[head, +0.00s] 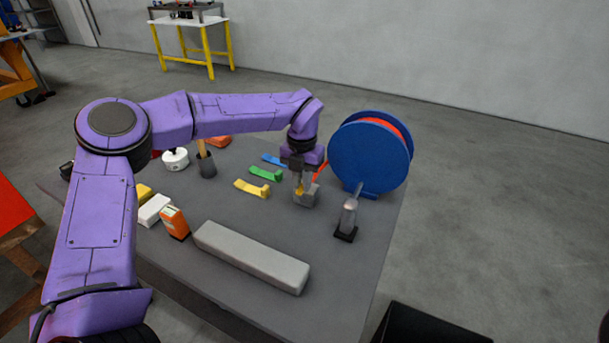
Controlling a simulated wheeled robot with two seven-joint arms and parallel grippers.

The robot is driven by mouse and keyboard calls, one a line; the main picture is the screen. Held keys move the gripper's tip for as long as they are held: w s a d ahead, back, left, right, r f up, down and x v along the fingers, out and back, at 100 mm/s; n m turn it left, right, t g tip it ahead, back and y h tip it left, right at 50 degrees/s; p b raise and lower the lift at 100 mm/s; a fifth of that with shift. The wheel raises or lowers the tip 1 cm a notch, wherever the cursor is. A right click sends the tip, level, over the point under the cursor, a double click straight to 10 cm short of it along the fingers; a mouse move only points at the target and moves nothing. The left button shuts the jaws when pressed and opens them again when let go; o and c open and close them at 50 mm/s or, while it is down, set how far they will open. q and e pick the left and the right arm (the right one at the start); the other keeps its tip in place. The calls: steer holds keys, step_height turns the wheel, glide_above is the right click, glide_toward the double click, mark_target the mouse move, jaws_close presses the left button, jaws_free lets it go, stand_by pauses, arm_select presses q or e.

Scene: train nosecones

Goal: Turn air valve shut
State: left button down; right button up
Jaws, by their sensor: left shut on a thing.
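The air valve appears to be the small grey block (309,199) on the dark table, with a yellow part on it and a red bar rising to its right. My left gripper (300,180) points down over this block, its jaws shut at the top of it. The fingers hide much of the part between them, so the exact handle position is hard to tell. My right gripper is not in view.
A blue reel (368,160) stands close behind and right of the valve. A grey upright tool (348,217) stands to its right front. Blue, green (265,174) and yellow pieces lie left. A long grey bar (250,256) lies in front.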

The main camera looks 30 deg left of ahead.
mark_target(301, 186)
arm_select(q)
steer(key=shift+a+r+m, duration=0.1)
steer(key=shift+r+m, duration=0.05)
steer(key=shift+m, duration=0.35)
steer(key=c, duration=1.1)
jaws_free()
step_height(301, 186, up, 10)
steer(key=shift+r+b, duration=0.25)
steer(key=shift+b, duration=0.3)
steer(key=shift+f, duration=0.1)
